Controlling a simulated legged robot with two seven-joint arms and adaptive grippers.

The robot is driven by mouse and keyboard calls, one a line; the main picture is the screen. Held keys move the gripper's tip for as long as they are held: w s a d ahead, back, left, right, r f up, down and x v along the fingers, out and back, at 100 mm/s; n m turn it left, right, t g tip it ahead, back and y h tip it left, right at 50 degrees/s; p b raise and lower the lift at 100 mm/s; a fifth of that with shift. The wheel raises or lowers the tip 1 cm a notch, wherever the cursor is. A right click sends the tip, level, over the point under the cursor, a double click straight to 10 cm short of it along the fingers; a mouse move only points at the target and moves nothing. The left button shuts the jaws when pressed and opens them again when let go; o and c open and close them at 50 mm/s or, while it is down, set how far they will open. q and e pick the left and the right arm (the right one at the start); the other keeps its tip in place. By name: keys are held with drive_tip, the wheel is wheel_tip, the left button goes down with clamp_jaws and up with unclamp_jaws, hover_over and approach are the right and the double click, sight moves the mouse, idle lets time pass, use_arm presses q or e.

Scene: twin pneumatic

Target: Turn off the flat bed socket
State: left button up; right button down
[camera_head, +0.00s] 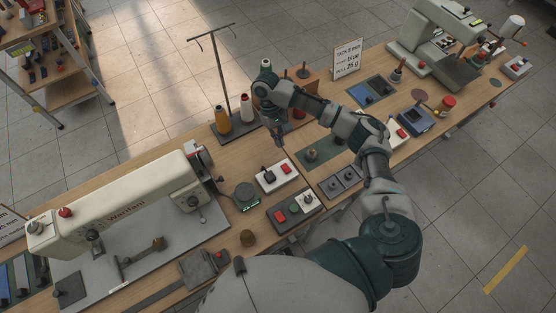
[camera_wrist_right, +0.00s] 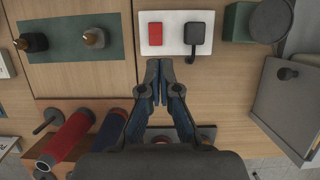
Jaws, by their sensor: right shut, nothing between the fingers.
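A white socket block (camera_head: 290,180) lies on the table beside the cream flat bed sewing machine (camera_head: 120,215). It carries a red switch (camera_head: 286,169) and a black plug (camera_head: 268,174). In the right wrist view the block (camera_wrist_right: 176,46) lies just beyond my fingertips, with the red switch (camera_wrist_right: 155,34) left of the black plug (camera_wrist_right: 197,33). My right gripper (camera_head: 279,143) points down above the table, behind the block in the head view. It is shut and empty (camera_wrist_right: 159,66), apart from the switch. I cannot tell the switch's position. My left gripper is not in view.
Thread cones (camera_head: 222,120) and a thin metal stand (camera_head: 222,70) are behind my right gripper. A dark scale (camera_head: 244,195) and a tray with coloured buttons (camera_head: 283,215) lie near the block. Another white block with a red switch (camera_head: 402,133) lies to the right.

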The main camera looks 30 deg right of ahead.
drive_tip(key=b, duration=0.1)
approach(289, 170)
drive_tip(key=x, duration=0.7)
drive_tip(key=shift+s, duration=0.2)
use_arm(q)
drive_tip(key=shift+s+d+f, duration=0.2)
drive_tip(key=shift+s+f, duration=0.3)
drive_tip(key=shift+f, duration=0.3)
use_arm(e)
drive_tip(key=shift+f, duration=0.1)
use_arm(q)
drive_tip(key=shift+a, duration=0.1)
use_arm(e)
drive_tip(key=shift+a, duration=0.15)
drive_tip(key=shift+s+p, duration=0.2)
drive_tip(key=shift+p, duration=0.7)
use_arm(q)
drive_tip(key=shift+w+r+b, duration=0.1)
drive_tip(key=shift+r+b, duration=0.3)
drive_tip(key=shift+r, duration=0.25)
use_arm(e)
drive_tip(key=shift+w+f, duration=0.1)
drive_tip(key=shift+f, duration=0.05)
drive_tip(key=shift+w, duration=0.1)
